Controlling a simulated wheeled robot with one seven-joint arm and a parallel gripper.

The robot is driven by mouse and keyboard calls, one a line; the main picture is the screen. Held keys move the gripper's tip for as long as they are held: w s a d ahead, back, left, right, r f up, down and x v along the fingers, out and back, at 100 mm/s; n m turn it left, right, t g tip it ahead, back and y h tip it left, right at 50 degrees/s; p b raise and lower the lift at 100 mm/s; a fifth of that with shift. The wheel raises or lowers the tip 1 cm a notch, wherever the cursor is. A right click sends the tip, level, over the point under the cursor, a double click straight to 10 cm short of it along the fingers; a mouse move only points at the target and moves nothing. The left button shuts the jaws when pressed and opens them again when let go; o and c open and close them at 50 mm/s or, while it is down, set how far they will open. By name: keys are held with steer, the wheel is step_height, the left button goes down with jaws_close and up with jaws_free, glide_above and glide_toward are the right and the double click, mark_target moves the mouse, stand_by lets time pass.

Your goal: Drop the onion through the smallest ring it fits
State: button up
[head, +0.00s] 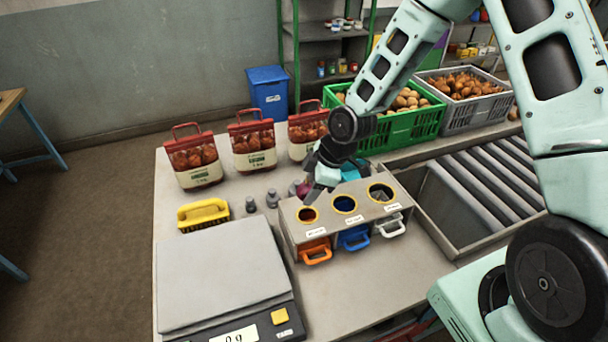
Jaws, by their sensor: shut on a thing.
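My gripper (316,186) hangs over the back left of a grey sorting box and is shut. A purple-red thing (302,188), seemingly the onion, shows at the fingers, mostly hidden by them. The box (325,232) has three yellow-rimmed rings in its top. The left ring (308,215) looks smallest, the middle ring (344,204) larger, and the right ring (380,192) largest. Below them are an orange drawer (316,251), a blue drawer (355,238) and a white drawer (391,225). The onion is behind the left ring, apart from its opening as far as I can see.
A scale (222,272) reading 0 g fills the front left, with a yellow brush (203,214) behind it. Two small grey weights (261,202) stand left of the box. Filled red-topped sacks (194,158) line the back. A green crate (412,124) and a roller conveyor (485,185) lie right.

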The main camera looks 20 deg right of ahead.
steer(key=shift+f+b, duration=2.55)
steer(key=shift+f, duration=0.75)
steer(key=o, duration=1.1)
steer(key=shift+r, duration=0.1)
steer(key=v, duration=1.7)
steer(key=shift+r, duration=0.1)
